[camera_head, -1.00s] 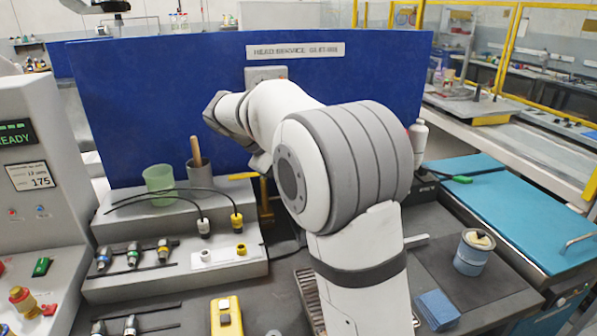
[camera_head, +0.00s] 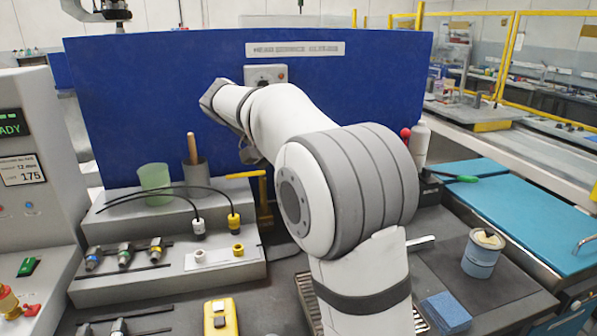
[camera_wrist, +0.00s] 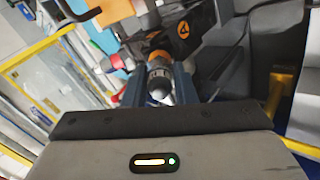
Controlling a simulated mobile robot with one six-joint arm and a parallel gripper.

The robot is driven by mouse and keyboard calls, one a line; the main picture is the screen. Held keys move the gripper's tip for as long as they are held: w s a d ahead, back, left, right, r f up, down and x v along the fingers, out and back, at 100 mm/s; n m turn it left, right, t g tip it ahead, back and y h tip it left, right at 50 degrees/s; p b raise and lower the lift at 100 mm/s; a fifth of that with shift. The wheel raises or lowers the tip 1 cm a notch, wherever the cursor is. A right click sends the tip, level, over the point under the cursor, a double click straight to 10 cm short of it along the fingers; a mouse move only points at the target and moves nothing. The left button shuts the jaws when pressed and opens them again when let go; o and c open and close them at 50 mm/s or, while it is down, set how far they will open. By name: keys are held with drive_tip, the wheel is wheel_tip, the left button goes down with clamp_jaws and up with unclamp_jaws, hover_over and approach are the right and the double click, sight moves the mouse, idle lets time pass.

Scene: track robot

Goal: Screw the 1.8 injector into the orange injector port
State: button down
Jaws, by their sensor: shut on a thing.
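In the wrist view, my gripper (camera_wrist: 160,88) has its two blue-grey fingers shut on an injector (camera_wrist: 159,77). The injector is dark metal with an orange band and a pale rounded end towards the camera. Its far end meets or lies just in front of a dark block (camera_wrist: 205,22) with an orange triangle sign (camera_wrist: 182,31). I cannot tell whether the injector is threaded into a port there, and no size marking is readable. In the head view, my arm hides the gripper, the held injector and any orange port.
A grey stepped rack (camera_head: 180,283) holds several injectors with blue (camera_head: 92,259), green (camera_head: 125,256) and yellow (camera_head: 156,249) bands. White (camera_head: 199,228) and yellow (camera_head: 234,221) cable connectors stand behind. A blue panel (camera_head: 150,100) rises at the back. A tin (camera_head: 480,258) stands at right.

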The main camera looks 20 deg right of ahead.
drive_tip(key=shift+m+b, duration=0.65)
drive_tip(key=shift+m, duration=0.65)
drive_tip(key=shift+f+m+b, duration=0.15)
drive_tip(key=shift+m+b, duration=0.35)
drive_tip(key=m+b, duration=0.2)
drive_tip(key=m, duration=0.2)
drive_tip(key=shift+b, duration=0.3)
drive_tip(key=m+b, duration=0.3)
drive_tip(key=m, duration=0.2)
drive_tip(key=shift+m+b, duration=0.35)
drive_tip(key=shift+m, duration=0.65)
